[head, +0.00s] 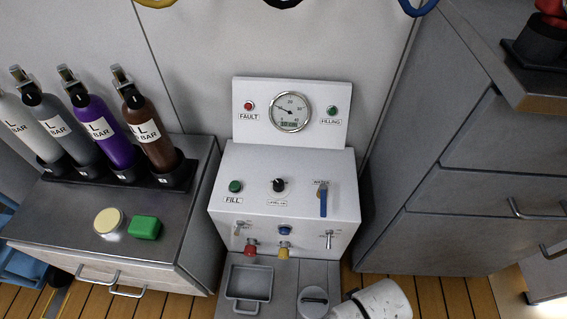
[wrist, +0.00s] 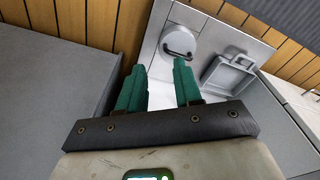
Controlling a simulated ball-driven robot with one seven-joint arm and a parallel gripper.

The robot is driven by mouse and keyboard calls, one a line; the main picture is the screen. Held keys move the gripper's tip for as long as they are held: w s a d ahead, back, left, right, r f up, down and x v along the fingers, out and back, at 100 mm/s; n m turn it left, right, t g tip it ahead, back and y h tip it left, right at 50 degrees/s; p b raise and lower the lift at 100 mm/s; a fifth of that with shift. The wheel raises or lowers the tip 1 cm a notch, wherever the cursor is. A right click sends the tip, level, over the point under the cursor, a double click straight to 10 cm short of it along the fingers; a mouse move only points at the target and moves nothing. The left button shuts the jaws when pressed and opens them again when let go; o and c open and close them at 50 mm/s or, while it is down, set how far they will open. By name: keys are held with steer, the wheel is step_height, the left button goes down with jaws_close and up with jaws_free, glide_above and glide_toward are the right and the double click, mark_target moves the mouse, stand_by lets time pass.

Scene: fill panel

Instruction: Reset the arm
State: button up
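My gripper (wrist: 160,68) shows in the wrist view with two green fingers spread apart. Nothing is between them. Beyond the fingertips lie a light grey base plate (wrist: 155,45) and a round grey lid with a dark handle (wrist: 181,40). In the head view, a white scuffed part of my arm shows at the bottom edge, to the right of the round lid (head: 314,299); the fingers cannot be made out there. The white fill panel (head: 300,207) stands in the middle, with a gauge, knob, green button and blue lever.
A grey square tray (head: 239,306) sits in front of the panel, left of the lid. A left cabinet (head: 70,225) bears several bottles in a dark rack, a round cream-topped tin (head: 108,221) and a green block (head: 145,228). A grey drawer cabinet (head: 450,180) stands close on the right.

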steer(key=s+d+r+m, duration=0.3)
steer(key=d+r, duration=0.1)
steer(key=d, duration=0.2)
steer(key=s+d+r+m, duration=0.3)
steer(key=s+d, duration=0.1)
steer(key=d, duration=0.2)
step_height(320, 180, up, 30)
steer(key=p, duration=3)
steer(key=shift+w+a, duration=0.25)
steer(key=shift+w, duration=0.2)
